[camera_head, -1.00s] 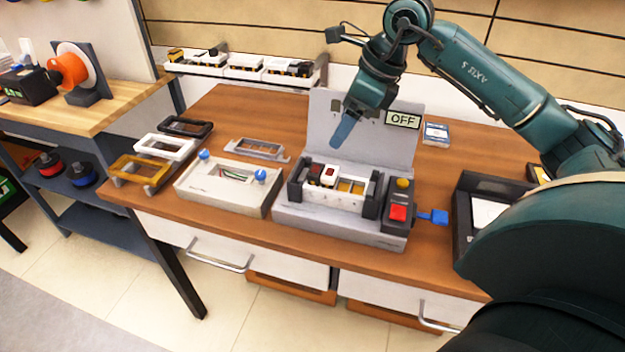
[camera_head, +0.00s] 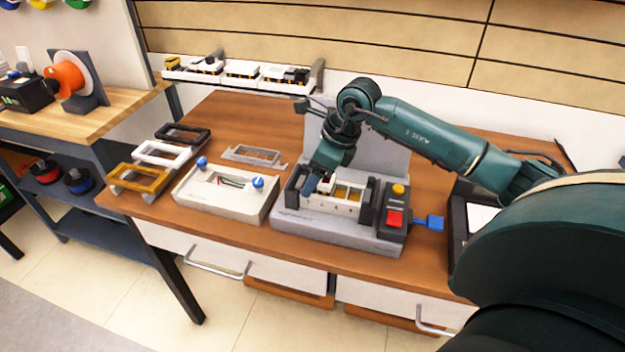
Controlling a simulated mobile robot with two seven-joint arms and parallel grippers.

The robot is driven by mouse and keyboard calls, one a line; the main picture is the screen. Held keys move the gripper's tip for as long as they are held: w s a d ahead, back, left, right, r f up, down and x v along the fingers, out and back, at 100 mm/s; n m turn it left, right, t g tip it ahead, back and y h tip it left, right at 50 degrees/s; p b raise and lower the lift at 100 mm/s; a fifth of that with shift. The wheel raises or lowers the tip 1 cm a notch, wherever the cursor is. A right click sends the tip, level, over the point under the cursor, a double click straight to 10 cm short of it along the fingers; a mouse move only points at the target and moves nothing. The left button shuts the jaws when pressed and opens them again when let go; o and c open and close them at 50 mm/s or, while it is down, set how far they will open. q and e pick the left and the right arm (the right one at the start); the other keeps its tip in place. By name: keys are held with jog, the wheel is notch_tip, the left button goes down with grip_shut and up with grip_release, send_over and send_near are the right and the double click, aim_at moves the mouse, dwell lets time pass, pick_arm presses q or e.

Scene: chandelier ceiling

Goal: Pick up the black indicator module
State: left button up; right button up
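My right gripper (camera_head: 312,182) is low over the left end of the grey test station (camera_head: 295,222) on the wooden table. Its blue-tipped fingers point down there; I cannot tell whether they are open or shut, or whether they touch anything. The station holds a white module frame (camera_head: 338,206) with yellow cells to the right of the gripper. A small dark piece at the left end of that frame is mostly hidden by the gripper, so I cannot confirm it is the black indicator module. Dark-topped modules (camera_head: 297,75) also sit on the rear rack. My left gripper is out of view.
A white housing with blue knobs (camera_head: 222,197) stands left of the station. Black, white and yellow frames (camera_head: 160,152) lie farther left. A red button (camera_head: 395,218) and blue connector (camera_head: 434,223) are at the station's right. A black tray (camera_head: 460,222) is farther right.

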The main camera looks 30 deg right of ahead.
jog(key=shift+c, duration=0.5)
jog(key=c, duration=1)
jog(key=shift+o, duration=0.2)
notch_tip(320, 180, up, 10)
